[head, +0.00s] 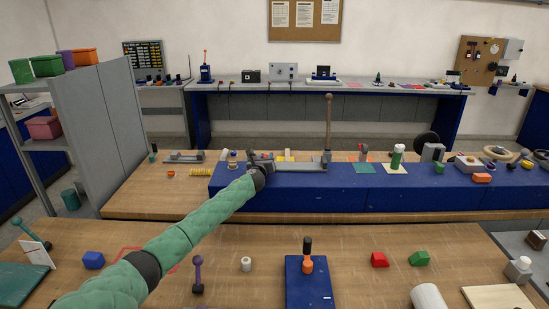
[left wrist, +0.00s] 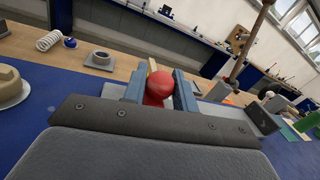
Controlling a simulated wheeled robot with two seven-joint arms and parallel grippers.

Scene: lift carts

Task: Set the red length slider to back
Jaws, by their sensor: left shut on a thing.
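The red slider knob (left wrist: 159,86) is round and sits between the two blue-grey fingers of my left gripper (left wrist: 158,92) in the left wrist view. The fingers are shut on it from both sides. In the head view my left gripper (head: 261,162) is at the left end of a grey rail (head: 298,167) on the blue bench block, and it hides the knob. The knob's exact position along its track cannot be told. My right gripper is in neither view.
A tall brown post (head: 328,125) stands at the rail's right end. A yellow spring (head: 201,172) lies left of my gripper. A green-topped cylinder (head: 397,157) stands farther right.

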